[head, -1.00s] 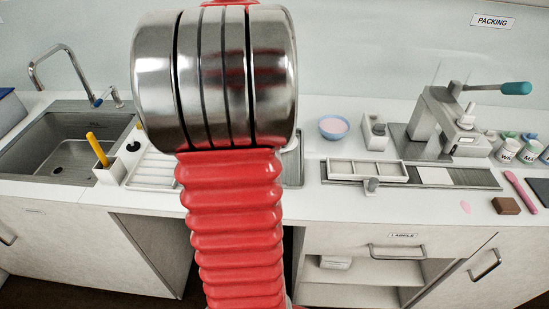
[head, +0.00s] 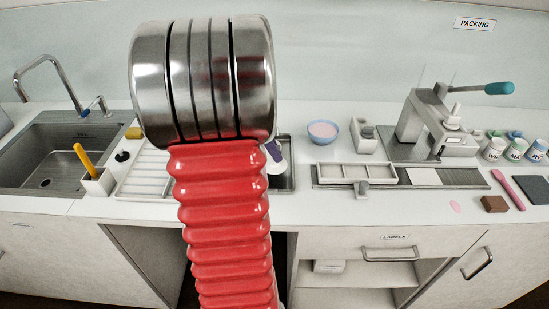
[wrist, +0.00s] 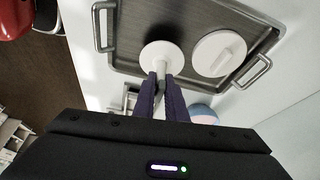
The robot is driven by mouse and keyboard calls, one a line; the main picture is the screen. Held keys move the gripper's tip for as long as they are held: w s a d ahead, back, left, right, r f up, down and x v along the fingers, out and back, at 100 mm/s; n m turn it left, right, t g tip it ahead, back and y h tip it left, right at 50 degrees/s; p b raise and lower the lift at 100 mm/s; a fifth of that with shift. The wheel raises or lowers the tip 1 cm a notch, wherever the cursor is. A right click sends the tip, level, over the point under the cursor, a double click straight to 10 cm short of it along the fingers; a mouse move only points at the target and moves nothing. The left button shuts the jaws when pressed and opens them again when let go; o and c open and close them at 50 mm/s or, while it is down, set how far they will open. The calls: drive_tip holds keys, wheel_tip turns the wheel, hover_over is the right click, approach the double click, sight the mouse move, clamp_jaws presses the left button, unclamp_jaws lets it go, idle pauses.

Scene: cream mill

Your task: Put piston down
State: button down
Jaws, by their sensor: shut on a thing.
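The piston (wrist: 158,56) is a white round disc with a pale rod. In the wrist view my gripper (wrist: 163,80) has its dark fingers shut on the rod, with the disc at the far end over the metal tray (wrist: 125,62). I cannot tell whether the disc touches the tray. A white round lid-like piece with a bar handle (wrist: 218,53) lies in the tray, right of the piston. In the head view my arm hides most of this; a dark fingertip (head: 273,151) and part of the tray (head: 289,178) show right of it.
A blue bowl (head: 323,132) stands right of the tray. A white divided mould (head: 342,172) and a lever press (head: 425,125) are further right. A sink (head: 70,150), a white holder with a yellow handle (head: 97,182) and a white rack (head: 148,172) lie left.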

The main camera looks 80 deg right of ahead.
drive_tip(key=shift+f, duration=1.55)
drive_tip(key=c, duration=1.8)
unclamp_jaws()
drive_tip(key=shift+r, duration=0.15)
drive_tip(key=v, duration=1.1)
drive_tip(key=shift+w+r, duration=0.2)
drive_tip(key=shift+r, duration=0.15)
drive_tip(key=shift+a, duration=0.1)
